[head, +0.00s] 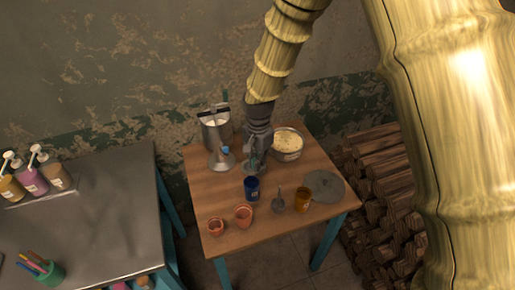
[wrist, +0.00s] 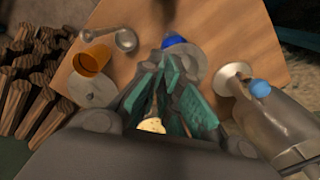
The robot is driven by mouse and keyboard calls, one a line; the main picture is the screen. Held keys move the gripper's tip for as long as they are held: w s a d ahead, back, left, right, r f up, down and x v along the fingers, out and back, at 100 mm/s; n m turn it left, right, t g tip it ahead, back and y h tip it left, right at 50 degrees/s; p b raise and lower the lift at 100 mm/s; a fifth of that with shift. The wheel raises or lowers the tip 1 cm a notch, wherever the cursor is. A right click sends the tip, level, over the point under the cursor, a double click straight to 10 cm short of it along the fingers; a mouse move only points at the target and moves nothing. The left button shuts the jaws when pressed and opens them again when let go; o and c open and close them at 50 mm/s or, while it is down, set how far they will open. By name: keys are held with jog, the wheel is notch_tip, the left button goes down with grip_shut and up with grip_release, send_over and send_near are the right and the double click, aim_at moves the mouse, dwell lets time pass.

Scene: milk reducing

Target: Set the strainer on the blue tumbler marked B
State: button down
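The blue tumbler (head: 252,188) stands upright on the wooden table; no letter is readable. In the wrist view its blue side (wrist: 173,41) shows just beyond my fingertips. My gripper (head: 254,163) is above the table, behind the tumbler. Its teal fingers (wrist: 174,60) come together at the tips. A grey round piece, which looks like the strainer (wrist: 196,62), sits at the fingertips and overlaps the tumbler's near side in the wrist view. It appears held above the table, apart from the tumbler. The fingers hide most of its handle.
A steel pot (head: 215,132) and a bowl of creamy contents (head: 287,147) stand at the back. A blue-knobbed metal piece (head: 222,160) is left of my gripper. Terracotta cups (head: 243,216), a small handled metal cup (head: 278,206), an amber tumbler (head: 302,200) and a grey disc (head: 326,184) lie in front.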

jog(key=shift+w, duration=0.1)
jog(key=shift+f, duration=0.15)
jog(key=shift+f+b, duration=0.85)
jog(key=shift+f, duration=0.1)
jog(key=shift+f+b, duration=0.65)
jog(key=shift+f, duration=0.25)
jog(key=shift+f+b, duration=0.8)
jog(key=shift+f, duration=1.2)
jog(key=c, duration=1.1)
grip_release()
